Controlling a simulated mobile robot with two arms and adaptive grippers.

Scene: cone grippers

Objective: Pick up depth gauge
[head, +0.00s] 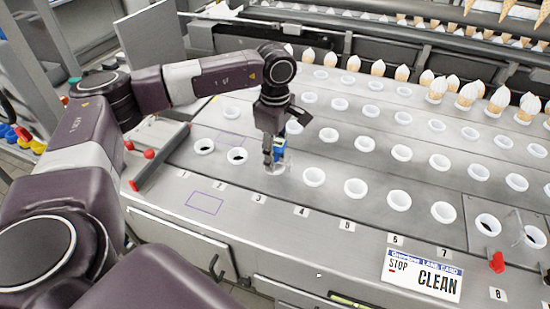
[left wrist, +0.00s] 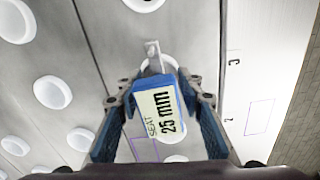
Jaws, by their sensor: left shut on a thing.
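The depth gauge (head: 281,145) is a small blue block with a pale label reading "SEAT 25 mm" and a metal stem. It also shows close up in the left wrist view (left wrist: 158,108), between my fingertips. My left gripper (head: 274,150) is shut on it, with one finger on each side of the block. The gauge is over the front row of white-ringed holes near lane 3. I cannot tell whether its lower end touches the metal deck (head: 285,195). My right gripper is not in view.
Several white-ringed holes (head: 355,188) run in lanes across the deck. Filled cones (head: 400,73) stand at the back. A "STOP CLEAN" card (head: 422,275) and a red clip (head: 497,262) are at the front right. A bar with red knobs (head: 160,158) lies at the left.

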